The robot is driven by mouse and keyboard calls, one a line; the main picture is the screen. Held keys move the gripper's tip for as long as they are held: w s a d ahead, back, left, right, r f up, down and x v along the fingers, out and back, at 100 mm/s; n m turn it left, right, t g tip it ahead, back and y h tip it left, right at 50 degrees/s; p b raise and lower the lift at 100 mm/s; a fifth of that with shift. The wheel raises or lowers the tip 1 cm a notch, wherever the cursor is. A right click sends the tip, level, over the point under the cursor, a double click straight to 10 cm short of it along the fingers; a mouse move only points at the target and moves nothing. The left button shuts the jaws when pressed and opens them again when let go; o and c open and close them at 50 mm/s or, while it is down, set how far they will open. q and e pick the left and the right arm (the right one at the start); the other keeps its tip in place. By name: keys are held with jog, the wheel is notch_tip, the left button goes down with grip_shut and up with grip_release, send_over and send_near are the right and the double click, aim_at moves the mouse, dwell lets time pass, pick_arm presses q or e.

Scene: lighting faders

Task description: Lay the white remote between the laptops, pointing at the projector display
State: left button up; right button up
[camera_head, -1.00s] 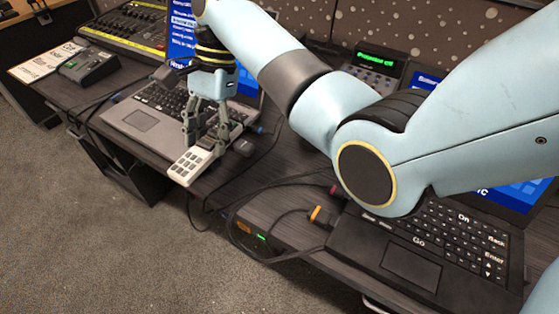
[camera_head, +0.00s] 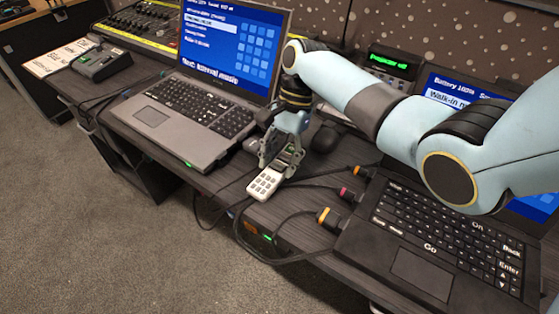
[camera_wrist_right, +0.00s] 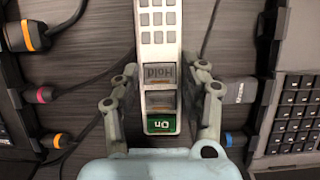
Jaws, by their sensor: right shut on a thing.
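The white remote (camera_head: 266,183) is between the grey laptop (camera_head: 150,116) and the black laptop (camera_head: 420,268). My right gripper (camera_head: 280,158) is shut on its back part. In the right wrist view the remote (camera_wrist_right: 159,28) lies lengthwise between the fingers of the gripper (camera_wrist_right: 163,80), its green "On" end nearest my wrist. Its keypad end faces the table's front edge and its other end faces the back. I cannot tell whether it touches the table. The projector display (camera_head: 390,61), with green text, stands at the back, right of the grey laptop. My left gripper is out of view.
A dark mouse (camera_head: 325,138) sits behind the gripper. A mixing console (camera_head: 140,28) and a grey device (camera_head: 100,63) are at the left.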

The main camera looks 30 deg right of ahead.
jog(key=o, duration=1.4)
jog(key=p+v, duration=0.1)
jog(key=v, duration=1.1)
jog(key=shift+p, duration=0.35)
